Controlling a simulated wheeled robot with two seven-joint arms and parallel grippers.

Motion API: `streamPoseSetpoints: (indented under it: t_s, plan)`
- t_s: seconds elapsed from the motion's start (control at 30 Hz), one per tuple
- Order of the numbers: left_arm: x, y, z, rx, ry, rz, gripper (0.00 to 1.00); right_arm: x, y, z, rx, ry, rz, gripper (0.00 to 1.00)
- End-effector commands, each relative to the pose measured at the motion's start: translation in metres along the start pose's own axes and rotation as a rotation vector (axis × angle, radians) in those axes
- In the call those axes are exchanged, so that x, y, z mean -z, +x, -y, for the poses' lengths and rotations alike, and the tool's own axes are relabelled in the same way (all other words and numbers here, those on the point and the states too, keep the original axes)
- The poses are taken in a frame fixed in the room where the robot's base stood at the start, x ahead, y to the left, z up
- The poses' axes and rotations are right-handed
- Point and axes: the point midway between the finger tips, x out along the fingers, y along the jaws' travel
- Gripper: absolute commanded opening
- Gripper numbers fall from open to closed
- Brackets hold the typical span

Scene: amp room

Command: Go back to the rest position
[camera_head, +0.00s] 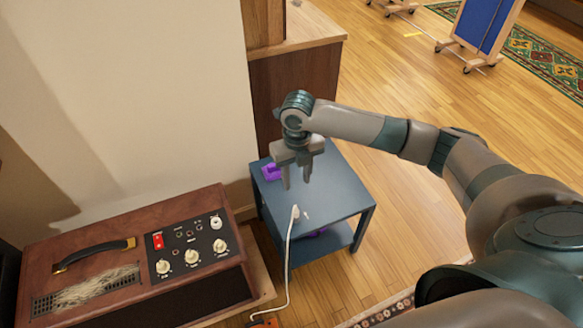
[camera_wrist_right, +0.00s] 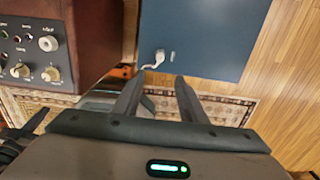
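My right arm reaches in from the right in the head view. My right gripper (camera_head: 296,180) hangs above the small dark blue table (camera_head: 345,190), its fingers apart with nothing between them. In the right wrist view the two fingers (camera_wrist_right: 160,92) also stand apart and empty. A white plug (camera_head: 296,212) on a white cable lies on the table close below the gripper; it also shows in the wrist view (camera_wrist_right: 159,57).
A brown amplifier (camera_head: 130,225) with knobs and a red switch stands at the lower left. A purple object (camera_head: 271,171) is on the table's far left part. A wooden cabinet (camera_head: 290,85) stands behind. Bare wood floor (camera_head: 440,90) lies to the right.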

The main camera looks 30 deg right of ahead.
Motion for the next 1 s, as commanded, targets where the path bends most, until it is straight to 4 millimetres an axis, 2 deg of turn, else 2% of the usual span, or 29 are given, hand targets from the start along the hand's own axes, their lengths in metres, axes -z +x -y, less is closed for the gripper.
streamPoseSetpoints:
  t_s: [0.27,0.47,0.67,1.0]
  plan:
    - [0.002,0.0,0.0,0.0,-0.004,-0.002,0.0,0.001,0.001,-0.001,-0.001,0.003,0.0,0.38]
    - [0.003,-0.005,0.001,0.001,-0.003,-0.003,0.0,0.01,0.01,-0.015,-0.021,0.054,0.006,0.38]
    - [0.007,-0.018,0.002,0.003,-0.002,-0.009,0.0,0.033,0.029,-0.048,-0.076,0.21,0.022,0.38]
    - [0.016,-0.048,0.004,0.008,-0.002,-0.021,0.0,0.087,0.058,-0.105,-0.22,0.653,0.026,0.38]
